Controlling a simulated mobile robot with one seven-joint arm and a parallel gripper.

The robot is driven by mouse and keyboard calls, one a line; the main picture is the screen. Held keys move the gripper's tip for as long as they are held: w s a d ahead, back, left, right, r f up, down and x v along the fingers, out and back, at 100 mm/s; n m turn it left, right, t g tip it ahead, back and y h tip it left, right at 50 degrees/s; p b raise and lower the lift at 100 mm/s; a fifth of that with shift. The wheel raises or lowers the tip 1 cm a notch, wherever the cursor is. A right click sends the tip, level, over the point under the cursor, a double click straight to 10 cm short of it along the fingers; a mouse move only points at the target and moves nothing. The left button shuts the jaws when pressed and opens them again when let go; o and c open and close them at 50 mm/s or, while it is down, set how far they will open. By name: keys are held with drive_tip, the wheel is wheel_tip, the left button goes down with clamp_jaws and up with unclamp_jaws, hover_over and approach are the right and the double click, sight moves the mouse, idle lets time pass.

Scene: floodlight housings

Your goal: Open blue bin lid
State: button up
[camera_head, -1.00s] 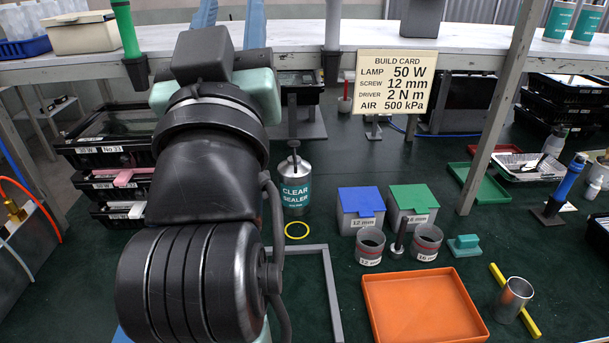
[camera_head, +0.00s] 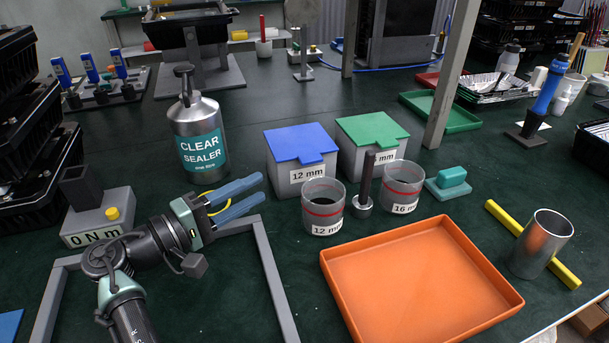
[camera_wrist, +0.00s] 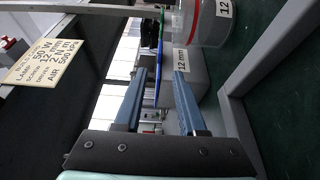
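The blue lid (camera_head: 300,144) lies closed on a grey bin (camera_head: 288,180) labelled 12 mm, left of the green-lidded bin. A tab of the lid overhangs the bin's front. My gripper (camera_head: 262,190) has two blue fingers, apart and empty. It is left of and in front of the blue-lidded bin, pointing right, not touching it. In the wrist view my gripper (camera_wrist: 160,78) is open, with the bin (camera_wrist: 186,75) and the thin blue edge of the lid (camera_wrist: 159,55) beyond the fingertips.
The green-lidded bin (camera_head: 370,160) stands beside it. Clear cups labelled 12 mm (camera_head: 323,208) and 16 mm (camera_head: 402,188) stand in front, with a dark post (camera_head: 364,185) between. A sealer bottle (camera_head: 199,137) is at left. An orange tray (camera_head: 420,278) lies in front.

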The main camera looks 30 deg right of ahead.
sight(302, 164)
drive_tip(key=d, duration=0.4)
drive_tip(key=w+d+b, duration=0.1)
drive_tip(key=d, duration=0.2)
drive_tip(key=d+b, duration=0.1)
drive_tip(key=d, duration=0.3)
drive_tip(key=shift+w+d+f, duration=0.1)
drive_tip(key=shift+w+d, duration=0.2)
drive_tip(key=shift+d, duration=0.05)
drive_tip(key=shift+w+d, duration=0.1)
drive_tip(key=shift+d, duration=0.3)
clamp_jaws()
idle(0.5)
